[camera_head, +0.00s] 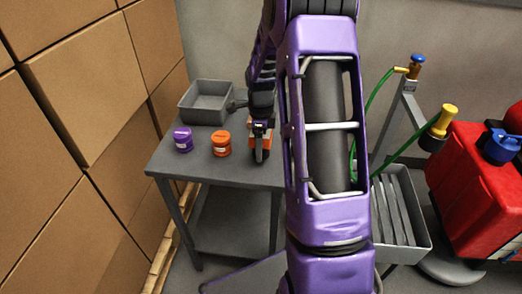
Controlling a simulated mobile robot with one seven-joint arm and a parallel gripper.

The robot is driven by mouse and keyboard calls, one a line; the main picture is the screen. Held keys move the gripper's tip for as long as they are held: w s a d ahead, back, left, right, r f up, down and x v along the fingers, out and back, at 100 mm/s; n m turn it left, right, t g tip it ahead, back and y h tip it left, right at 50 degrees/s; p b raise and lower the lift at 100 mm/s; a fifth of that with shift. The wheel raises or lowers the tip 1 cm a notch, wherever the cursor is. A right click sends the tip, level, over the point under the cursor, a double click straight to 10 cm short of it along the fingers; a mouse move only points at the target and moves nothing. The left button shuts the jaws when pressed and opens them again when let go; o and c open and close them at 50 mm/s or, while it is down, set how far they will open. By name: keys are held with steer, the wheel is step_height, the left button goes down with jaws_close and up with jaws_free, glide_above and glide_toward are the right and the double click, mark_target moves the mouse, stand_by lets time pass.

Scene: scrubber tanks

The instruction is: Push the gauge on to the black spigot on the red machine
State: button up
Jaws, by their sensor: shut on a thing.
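My gripper (262,128) is over the right part of the grey table, with orange pieces on both sides of its tip. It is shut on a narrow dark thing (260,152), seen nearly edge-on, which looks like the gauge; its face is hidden. The red machine (475,195) stands at the far right, well apart from my gripper. A black piece (432,142) shows at its left edge under a yellow cylinder (446,118). I cannot tell whether this piece is the black spigot.
A purple jar (183,140), an orange jar (221,144) and a grey tray (190,114) stand on the table (190,172). A green hose (400,152), a tap stand (401,104) and a grey slatted bin (423,238) lie between table and machine. Boxes (85,80) wall the left.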

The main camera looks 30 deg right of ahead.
steer(key=shift+f, duration=0.9)
steer(key=shift+f, duration=0.1)
steer(key=shift+f, duration=0.2)
steer(key=o, duration=1.2)
steer(key=shift+r, duration=0.1)
